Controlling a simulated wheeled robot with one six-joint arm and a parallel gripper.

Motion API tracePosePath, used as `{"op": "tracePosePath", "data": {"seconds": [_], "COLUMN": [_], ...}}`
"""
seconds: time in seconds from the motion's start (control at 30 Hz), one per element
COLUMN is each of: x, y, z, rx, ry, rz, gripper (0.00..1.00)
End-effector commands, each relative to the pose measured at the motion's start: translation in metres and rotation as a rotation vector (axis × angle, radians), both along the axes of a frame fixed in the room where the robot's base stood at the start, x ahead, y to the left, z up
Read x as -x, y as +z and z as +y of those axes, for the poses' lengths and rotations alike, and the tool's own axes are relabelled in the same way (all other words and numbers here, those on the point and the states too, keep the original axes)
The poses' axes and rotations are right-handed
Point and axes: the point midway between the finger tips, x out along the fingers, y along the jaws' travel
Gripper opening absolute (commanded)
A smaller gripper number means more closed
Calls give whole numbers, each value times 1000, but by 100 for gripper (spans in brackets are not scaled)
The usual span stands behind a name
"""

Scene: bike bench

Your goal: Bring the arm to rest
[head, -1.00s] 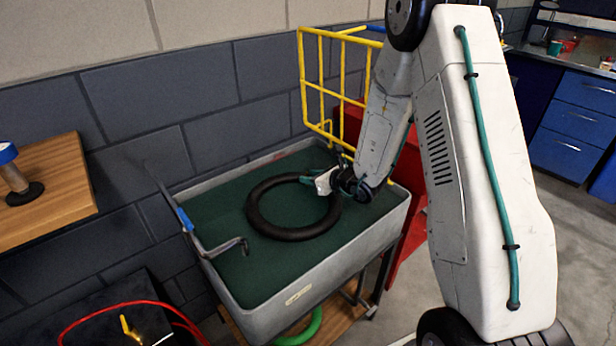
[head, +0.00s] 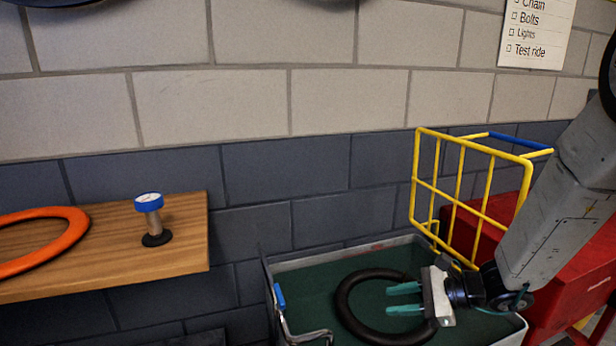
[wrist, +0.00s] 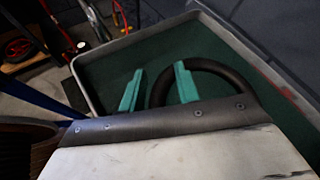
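My gripper (head: 404,298) is at the lower right of the head view, at the end of my grey arm. Its two teal fingers point left and stand apart, with nothing between them. They are over the black ring (head: 352,314), a tyre or tube that lies in the grey tub (head: 335,257) with a dark green inside. In the wrist view the fingers (wrist: 157,88) are also apart, and part of the black ring (wrist: 222,72) shows beyond the right finger. I cannot tell how high the gripper is above the ring.
A metal bent rod (head: 300,332) rests at the tub's left edge.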

Motion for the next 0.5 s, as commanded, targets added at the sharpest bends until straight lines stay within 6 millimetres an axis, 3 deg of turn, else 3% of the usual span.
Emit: {"op": "tracePosePath", "data": {"seconds": [0.03,0.2,0.37,0.5], "x": [22,98,155,194], "y": [18,53,76,95], "z": [10,18,2,-22], "rx": [54,253,464,666], "ry": [134,545,867,1099], "rz": [-51,-180,-276,-343], "gripper": [32,32,32,32]}}
